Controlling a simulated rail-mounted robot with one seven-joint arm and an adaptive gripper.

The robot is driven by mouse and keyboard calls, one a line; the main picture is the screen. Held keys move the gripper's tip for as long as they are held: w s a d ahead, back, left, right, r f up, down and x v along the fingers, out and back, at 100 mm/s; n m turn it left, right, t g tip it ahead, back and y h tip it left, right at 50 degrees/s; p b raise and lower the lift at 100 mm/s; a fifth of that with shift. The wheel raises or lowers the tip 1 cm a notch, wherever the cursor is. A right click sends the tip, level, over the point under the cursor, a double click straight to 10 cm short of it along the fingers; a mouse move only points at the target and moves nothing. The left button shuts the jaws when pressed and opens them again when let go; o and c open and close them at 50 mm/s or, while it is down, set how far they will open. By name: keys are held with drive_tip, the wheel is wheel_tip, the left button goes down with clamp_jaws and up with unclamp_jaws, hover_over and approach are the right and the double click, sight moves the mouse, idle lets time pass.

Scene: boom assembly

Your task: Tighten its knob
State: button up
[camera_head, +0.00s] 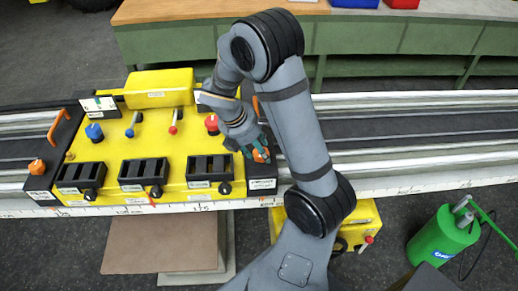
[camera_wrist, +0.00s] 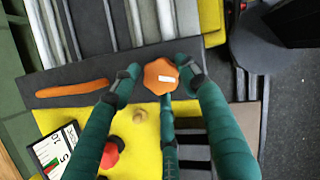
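The orange six-sided knob (camera_wrist: 160,77) sits on the black end plate at the right end of the yellow panel. It has a white mark on its face. In the head view the knob (camera_head: 261,155) shows partly behind my fingers. My gripper (camera_wrist: 158,74) has teal fingers spread around the knob, one on the left, one on the right and one on the near side. A small gap shows at the left finger; the right fingertip overlaps the knob's edge, and I cannot tell if it touches.
An orange handle (camera_wrist: 72,94) lies beside the knob on the same plate. A red knob (camera_wrist: 110,153) is close to the left finger. The yellow panel (camera_head: 150,145) carries levers, a blue knob (camera_head: 94,132) and black blocks. Another orange knob (camera_head: 37,167) is at the far left.

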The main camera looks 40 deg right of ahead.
drive_tip(key=shift+s+d, duration=0.1)
drive_tip(key=shift+d, duration=0.05)
drive_tip(key=c, duration=0.6)
